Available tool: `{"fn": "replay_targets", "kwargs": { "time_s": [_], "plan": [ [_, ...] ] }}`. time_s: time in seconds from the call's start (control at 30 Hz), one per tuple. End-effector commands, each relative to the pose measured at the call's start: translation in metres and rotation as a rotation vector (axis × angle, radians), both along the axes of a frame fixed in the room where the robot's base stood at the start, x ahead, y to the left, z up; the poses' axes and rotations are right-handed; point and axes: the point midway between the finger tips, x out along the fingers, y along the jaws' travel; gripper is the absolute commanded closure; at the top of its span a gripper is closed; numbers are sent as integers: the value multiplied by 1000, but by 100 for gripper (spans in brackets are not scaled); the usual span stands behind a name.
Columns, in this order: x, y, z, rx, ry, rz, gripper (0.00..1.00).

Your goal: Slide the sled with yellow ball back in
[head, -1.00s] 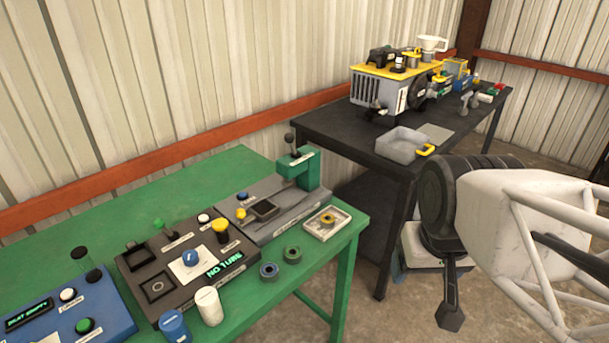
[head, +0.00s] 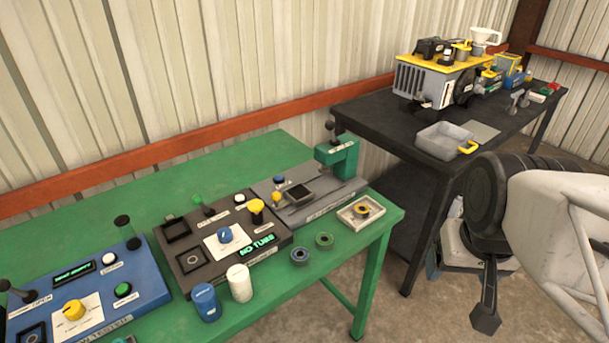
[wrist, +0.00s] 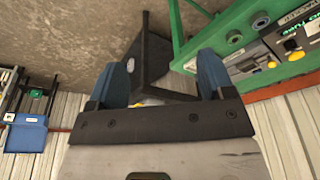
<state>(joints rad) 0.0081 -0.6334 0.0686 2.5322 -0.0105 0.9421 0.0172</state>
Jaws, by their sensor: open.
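The sled is part of a grey device (head: 320,205) at the right end of the green table. A small yellow ball (head: 276,197) sits at its left front, beside a dark square pocket (head: 299,192); a blue ball (head: 280,181) is just behind it. How far the sled sticks out is too small to tell. My gripper (head: 485,318) hangs at the right, in front of the black table and well away from the device. In the wrist view my gripper (wrist: 162,75) has its two blue fingers wide apart, with nothing between them.
A green press column (head: 338,160) rises at the device's back right. A tray with a yellow ring (head: 358,213) and two loose rings stand in front. A dark tester (head: 222,243) and a blue one (head: 88,285) are to the left. The black table (head: 400,125) stands behind.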

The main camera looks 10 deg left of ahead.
Motion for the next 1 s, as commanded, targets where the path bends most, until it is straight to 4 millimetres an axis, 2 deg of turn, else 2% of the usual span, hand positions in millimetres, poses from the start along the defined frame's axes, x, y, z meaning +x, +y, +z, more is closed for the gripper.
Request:
{"fn": "replay_targets", "kwargs": {
  "time_s": [0.3,0.43,0.57,0.77,1.0],
  "plan": [
    [0,0,0,0,0,0,25],
    [1,0,0,0,1,2,42],
    [6,2,2,-1,5,17,42],
    [26,11,7,-6,26,84,42],
    [69,30,15,-12,64,220,42]
  ]
}}
